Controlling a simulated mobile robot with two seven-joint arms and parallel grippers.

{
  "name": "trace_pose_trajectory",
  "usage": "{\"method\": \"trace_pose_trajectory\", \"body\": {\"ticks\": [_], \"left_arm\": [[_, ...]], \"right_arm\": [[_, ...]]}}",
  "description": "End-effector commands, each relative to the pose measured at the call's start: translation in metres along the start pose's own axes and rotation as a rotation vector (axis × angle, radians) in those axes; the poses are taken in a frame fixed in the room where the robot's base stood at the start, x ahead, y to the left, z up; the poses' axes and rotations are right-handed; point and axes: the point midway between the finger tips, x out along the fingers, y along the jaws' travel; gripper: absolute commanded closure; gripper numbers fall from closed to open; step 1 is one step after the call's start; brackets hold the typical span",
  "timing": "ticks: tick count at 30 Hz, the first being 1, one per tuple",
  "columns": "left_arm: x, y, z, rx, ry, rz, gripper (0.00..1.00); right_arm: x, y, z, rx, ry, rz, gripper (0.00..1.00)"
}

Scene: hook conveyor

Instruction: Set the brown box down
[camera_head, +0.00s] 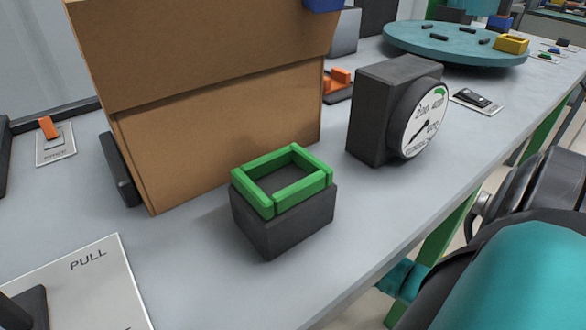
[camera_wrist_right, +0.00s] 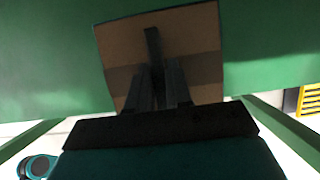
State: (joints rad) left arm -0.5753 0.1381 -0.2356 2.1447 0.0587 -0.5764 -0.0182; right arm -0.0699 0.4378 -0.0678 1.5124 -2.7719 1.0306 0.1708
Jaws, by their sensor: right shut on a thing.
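In the right wrist view a brown box (camera_wrist_right: 195,40) with a darker band across it lies at my right gripper's (camera_wrist_right: 158,80) fingers. The gripper is shut on it, and the dark fingers hide part of it. In the head view a large brown carton (camera_head: 220,140) stands upright at the upper left, its top cut off by the frame. I cannot tell whether both views show the same box. My right arm comes in at the lower right of the head view, but its fingers do not show there. My left gripper is not in view.
The grey table (camera_head: 200,255) holds a dark block with a green square frame (camera_head: 283,180), a round-dial gauge (camera_head: 400,110) and a teal turntable (camera_head: 455,42). A PULL plate (camera_head: 85,285) lies at the lower left. Green surfaces fill the wrist background.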

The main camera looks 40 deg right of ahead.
Motion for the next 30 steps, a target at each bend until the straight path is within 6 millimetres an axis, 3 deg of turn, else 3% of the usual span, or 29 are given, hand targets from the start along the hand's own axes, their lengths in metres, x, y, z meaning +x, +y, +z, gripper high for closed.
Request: {"method": "trace_pose_trajectory", "body": {"ticks": [6, 7, 15, 23, 26, 30], "left_arm": [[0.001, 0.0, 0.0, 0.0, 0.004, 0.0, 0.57], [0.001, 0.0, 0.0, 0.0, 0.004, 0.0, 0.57], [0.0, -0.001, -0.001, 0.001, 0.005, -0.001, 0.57], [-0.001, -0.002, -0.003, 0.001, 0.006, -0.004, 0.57], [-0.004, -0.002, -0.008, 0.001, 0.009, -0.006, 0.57], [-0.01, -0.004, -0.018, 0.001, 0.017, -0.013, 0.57]], "right_arm": [[0.001, 0.0, 0.001, 0.0, -0.005, 0.0, 1.0], [0.002, 0.0, -0.001, 0.0, 0.001, 0.0, 0.8], [0.001, 0.0, -0.001, 0.0, 0.001, 0.0, 0.55], [-0.001, 0.0, 0.0, 0.0, 0.0, 0.0, 0.55], [-0.011, 0.0, 0.001, -0.002, 0.0, 0.0, 0.55], [-0.039, 0.0, 0.002, -0.003, 0.0, 0.0, 0.55]]}}
